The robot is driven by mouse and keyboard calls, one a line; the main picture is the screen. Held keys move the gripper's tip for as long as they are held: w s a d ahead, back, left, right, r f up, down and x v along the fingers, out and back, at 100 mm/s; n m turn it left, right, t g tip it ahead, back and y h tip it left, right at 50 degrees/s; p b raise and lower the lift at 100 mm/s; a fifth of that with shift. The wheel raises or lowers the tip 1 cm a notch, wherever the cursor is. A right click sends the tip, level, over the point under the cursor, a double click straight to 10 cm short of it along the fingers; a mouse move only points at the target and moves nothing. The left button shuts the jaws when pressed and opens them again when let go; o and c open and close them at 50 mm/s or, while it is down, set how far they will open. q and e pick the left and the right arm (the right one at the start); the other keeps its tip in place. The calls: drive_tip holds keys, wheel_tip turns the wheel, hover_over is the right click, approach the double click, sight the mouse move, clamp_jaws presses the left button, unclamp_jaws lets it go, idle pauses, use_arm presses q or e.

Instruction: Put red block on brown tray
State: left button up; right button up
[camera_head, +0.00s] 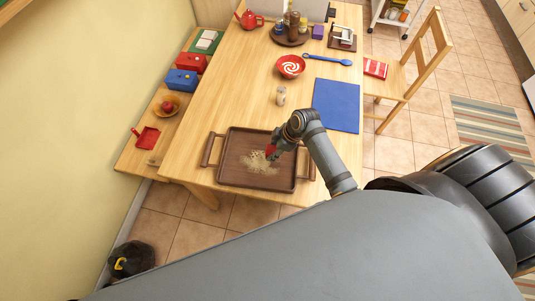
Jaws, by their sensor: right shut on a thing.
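The brown tray (232,148) lies near the front end of the wooden table, with a handle at its left and right and a pale, crumb-like patch on its floor. My right gripper (272,153) is over the right part of the tray, pointing down. It is shut on the red block (270,150), of which only a small red part shows below the fingers. I cannot tell whether the block touches the tray. My left gripper is not in view.
A blue mat (336,105), a small jar (281,96) and a red bowl (290,66) are behind the tray on the table (235,90). A chair (412,65) stands at the right.

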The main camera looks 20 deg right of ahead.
sight(268, 152)
drive_tip(key=shift+w+a+f, duration=0.55)
drive_tip(key=shift+a+f, duration=0.1)
drive_tip(key=shift+f, duration=0.4)
drive_tip(key=shift+w+a+f, duration=0.1)
drive_tip(key=shift+a+f, duration=0.1)
wheel_tip(268, 152, down, 3)
drive_tip(key=shift+f, duration=0.1)
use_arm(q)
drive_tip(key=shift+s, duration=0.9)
use_arm(e)
drive_tip(key=o, duration=1.1)
drive_tip(key=shift+f, duration=0.1)
drive_tip(key=shift+o, duration=0.2)
drive_tip(key=shift+r, duration=0.2)
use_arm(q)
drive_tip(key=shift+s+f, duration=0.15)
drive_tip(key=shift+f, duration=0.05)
use_arm(e)
drive_tip(key=v, duration=1.2)
